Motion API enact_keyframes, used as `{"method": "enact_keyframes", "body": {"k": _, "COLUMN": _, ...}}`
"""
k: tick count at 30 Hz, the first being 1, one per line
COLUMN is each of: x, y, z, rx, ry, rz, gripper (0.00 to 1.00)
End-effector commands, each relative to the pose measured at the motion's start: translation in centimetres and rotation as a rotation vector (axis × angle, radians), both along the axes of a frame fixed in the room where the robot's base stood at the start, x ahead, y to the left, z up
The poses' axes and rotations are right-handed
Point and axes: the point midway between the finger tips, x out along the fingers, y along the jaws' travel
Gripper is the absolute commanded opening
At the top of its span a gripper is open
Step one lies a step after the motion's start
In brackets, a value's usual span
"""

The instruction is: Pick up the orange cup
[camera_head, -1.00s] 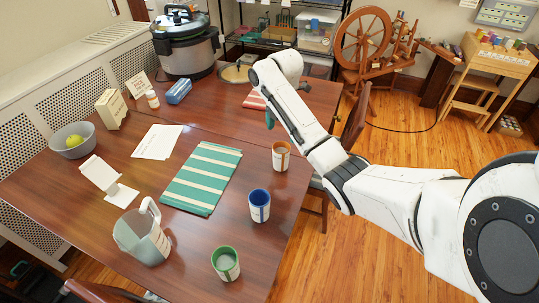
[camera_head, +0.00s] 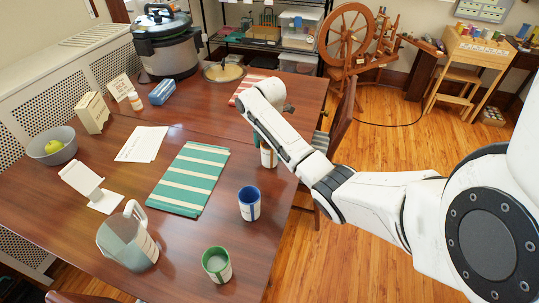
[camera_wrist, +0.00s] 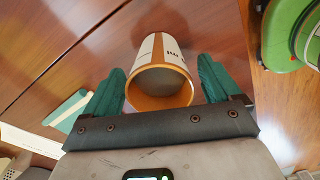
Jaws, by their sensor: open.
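The orange cup (camera_wrist: 163,52) is white with an orange rim and dark lettering. In the wrist view it lies between the two teal fingers of my gripper (camera_wrist: 162,72), with its open mouth toward the camera. The fingers are open, with a visible gap on each side of the cup. In the head view the orange cup (camera_head: 268,156) is at the table's right edge, partly hidden behind my arm. Most of my gripper is hidden there too.
A blue cup (camera_head: 249,204) and a green cup (camera_head: 217,264) stand nearer on the wooden table (camera_head: 100,225). A chair (camera_head: 345,118) stands beside the table's right edge.

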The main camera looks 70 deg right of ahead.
Motion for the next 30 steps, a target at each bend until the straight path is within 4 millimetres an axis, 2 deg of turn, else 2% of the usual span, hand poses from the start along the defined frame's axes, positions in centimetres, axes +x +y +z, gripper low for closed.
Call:
{"method": "enact_keyframes", "body": {"k": 3, "x": -0.02, "y": -0.04, "z": -0.65, "rx": 0.0, "ry": -0.001, "rz": 0.0, "gripper": 0.9}}
{"method": "enact_keyframes", "body": {"k": 10, "x": -0.02, "y": -0.03, "z": -0.69, "rx": 0.0, "ry": -0.001, "rz": -0.001, "gripper": 0.88}}
{"method": "enact_keyframes", "body": {"k": 27, "x": -0.01, "y": -0.03, "z": -0.65, "rx": 0.0, "ry": -0.001, "rz": -0.001, "gripper": 0.34}}
{"method": "enact_keyframes", "body": {"k": 30, "x": 0.0, "y": -0.05, "z": -0.61, "rx": -0.002, "ry": -0.002, "rz": -0.001, "gripper": 0.28}}
